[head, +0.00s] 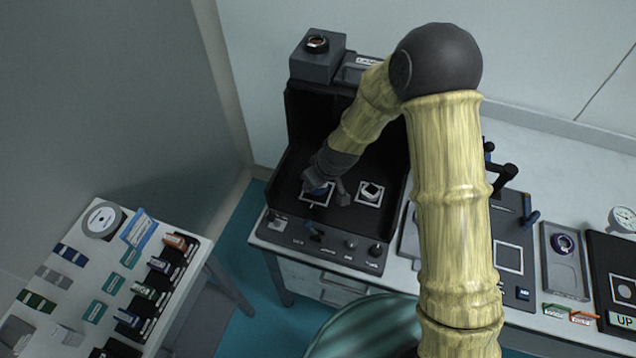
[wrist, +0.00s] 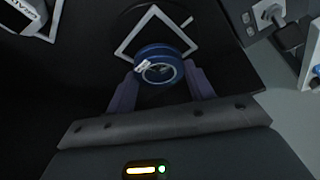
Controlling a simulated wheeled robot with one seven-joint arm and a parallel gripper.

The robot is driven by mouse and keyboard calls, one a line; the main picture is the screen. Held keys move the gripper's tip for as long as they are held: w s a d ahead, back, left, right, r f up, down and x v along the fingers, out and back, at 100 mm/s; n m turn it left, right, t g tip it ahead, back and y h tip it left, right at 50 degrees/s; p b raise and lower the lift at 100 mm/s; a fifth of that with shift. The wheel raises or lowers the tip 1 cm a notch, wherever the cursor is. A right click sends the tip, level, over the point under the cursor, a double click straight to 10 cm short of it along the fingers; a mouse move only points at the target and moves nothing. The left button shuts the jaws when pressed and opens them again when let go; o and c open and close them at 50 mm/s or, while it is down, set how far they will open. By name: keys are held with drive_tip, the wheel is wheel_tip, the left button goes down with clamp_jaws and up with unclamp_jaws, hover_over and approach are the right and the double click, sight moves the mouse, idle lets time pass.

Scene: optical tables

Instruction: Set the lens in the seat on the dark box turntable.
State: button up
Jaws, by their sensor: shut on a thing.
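My gripper (head: 328,184) reaches down into the dark box (head: 296,130) on the bench. In the wrist view my gripper (wrist: 160,74) is shut on the lens (wrist: 158,66), a short blue ring with a pale label and a clear centre. The lens is just beside the near corner of a white square outline (wrist: 128,50), partly overlapping it in the picture. A dark round shape, likely the turntable, shows faintly under this outline. The same outline shows in the head view (head: 316,205), partly hidden by my gripper. I cannot tell whether the lens touches the surface.
A second white square (head: 371,199) with a pale item on it lies to the right inside the box. Knobs (head: 351,244) line the box's front panel. A grey tray (head: 563,278) holds a dark ring at the right. A side table (head: 75,235) with small boxes stands left.

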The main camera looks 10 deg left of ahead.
drive_tip(key=shift+f, duration=1)
drive_tip(key=shift+f, duration=0.15)
drive_tip(key=o, duration=1)
drive_tip(key=shift+w, duration=0.1)
drive_tip(key=shift+s, duration=0.2)
